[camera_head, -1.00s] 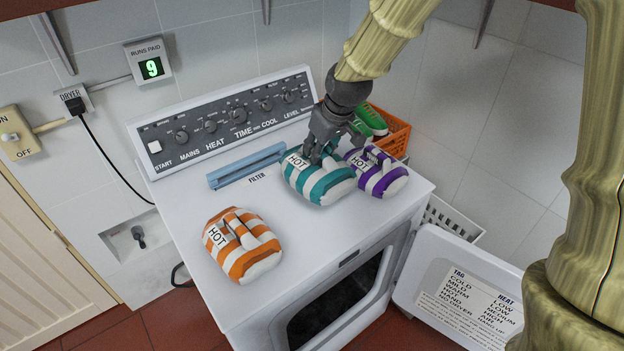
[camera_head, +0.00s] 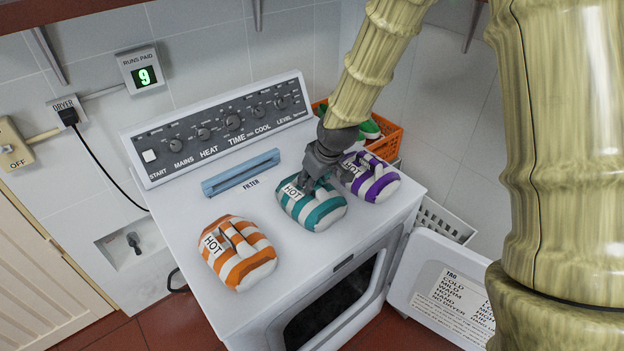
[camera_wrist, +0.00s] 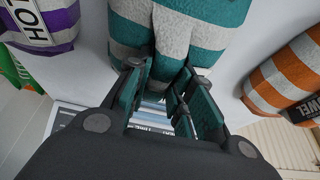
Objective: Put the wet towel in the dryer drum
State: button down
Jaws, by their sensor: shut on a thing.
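Three rolled striped bundles sit on the white dryer top: teal (camera_head: 318,213), purple (camera_head: 381,187) and orange (camera_head: 250,270). Each has a tag reading HOT in the head view; I cannot tell which is wet. My gripper (camera_head: 310,184) is shut on the teal bundle from above, and its arm comes down from the upper right. In the wrist view my gripper (camera_wrist: 165,85) has its fingers on the teal fabric (camera_wrist: 175,35). I cannot tell whether the bundle touches the top. The dryer's dark front opening (camera_head: 330,305) is below, with the door (camera_head: 440,285) swung open to the right.
A blue filter (camera_head: 240,172) stands on the top behind the bundles, before the control panel (camera_head: 220,128). An orange crate (camera_head: 385,145) with green shoes is beyond the back right, and a white basket (camera_head: 445,220) is right.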

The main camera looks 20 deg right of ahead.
jog(key=shift+f, duration=0.15)
jog(key=c, duration=1.3)
grip_release()
jog(key=shift+o, duration=0.2)
